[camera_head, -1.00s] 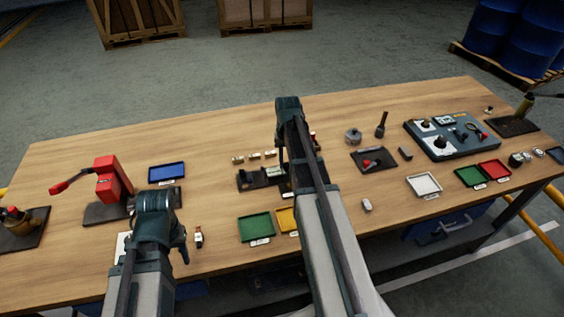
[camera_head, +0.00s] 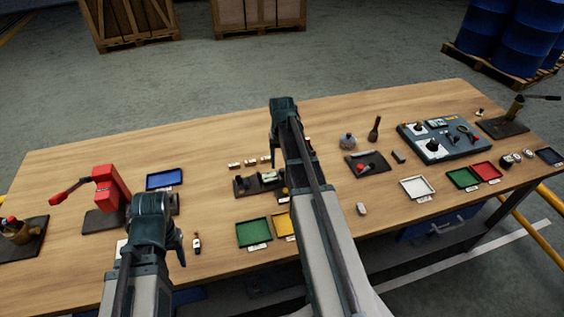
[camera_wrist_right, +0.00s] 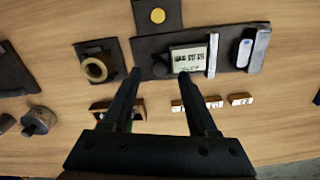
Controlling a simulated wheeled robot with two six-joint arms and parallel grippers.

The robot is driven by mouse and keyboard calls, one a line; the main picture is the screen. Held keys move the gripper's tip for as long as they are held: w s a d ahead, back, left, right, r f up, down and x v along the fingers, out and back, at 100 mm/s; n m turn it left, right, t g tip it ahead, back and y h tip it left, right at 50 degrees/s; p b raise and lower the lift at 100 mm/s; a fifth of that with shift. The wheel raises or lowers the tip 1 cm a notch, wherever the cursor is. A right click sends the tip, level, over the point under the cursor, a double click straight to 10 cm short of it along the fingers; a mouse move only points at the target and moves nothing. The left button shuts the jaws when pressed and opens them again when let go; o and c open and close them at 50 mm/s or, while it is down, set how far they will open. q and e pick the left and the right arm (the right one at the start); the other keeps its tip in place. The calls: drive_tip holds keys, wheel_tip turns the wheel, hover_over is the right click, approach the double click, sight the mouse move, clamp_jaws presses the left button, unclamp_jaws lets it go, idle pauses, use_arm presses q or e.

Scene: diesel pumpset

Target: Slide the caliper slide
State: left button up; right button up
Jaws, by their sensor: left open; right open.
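A dark fixture base (camera_wrist_right: 145,48) lies under my right gripper in the right wrist view. It carries a pale block with a printed or digital face (camera_wrist_right: 187,57) and a light metal bar (camera_wrist_right: 213,55); I cannot tell for sure which part is the caliper slide. In the head view the base (camera_head: 243,187) is partly hidden by my right arm. My right gripper (camera_wrist_right: 159,74) is open and empty, its fingertips appearing over the base's near edge and the pale block. My left gripper (camera_head: 180,258) is open at the left front of the table, its fingers only partly visible.
Small metal blocks (camera_wrist_right: 196,103) lie close to the right gripper. A ring on a dark plate (camera_wrist_right: 95,68) is beside the fixture. Green (camera_head: 254,232) and yellow trays (camera_head: 284,226) stand in front, a blue tray (camera_head: 165,179) and red device (camera_head: 110,186) to the left.

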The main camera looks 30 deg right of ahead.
sight(281, 171)
wheel_tip(281, 171, up, 11)
drive_tip(key=p, duration=1)
drive_tip(key=shift+r, duration=0.2)
drive_tip(key=shift+f, duration=0.1)
drive_tip(key=s+a+f+n+b, duration=0.2)
drive_tip(key=s+a, duration=0.3)
drive_tip(key=a, duration=0.5)
drive_tip(key=s+a+f+n+b, duration=0.2)
drive_tip(key=s+a+n, duration=0.2)
drive_tip(key=a, duration=0.6)
drive_tip(key=s+a+f+n+h+b, duration=0.1)
drive_tip(key=s+a+f+n+b, duration=0.1)
drive_tip(key=s+a, duration=0.6)
drive_tip(key=shift+a+f+n, duration=0.3)
drive_tip(key=shift+a+n, duration=0.2)
drive_tip(key=shift+a, duration=0.7)
drive_tip(key=shift+d, duration=0.1)
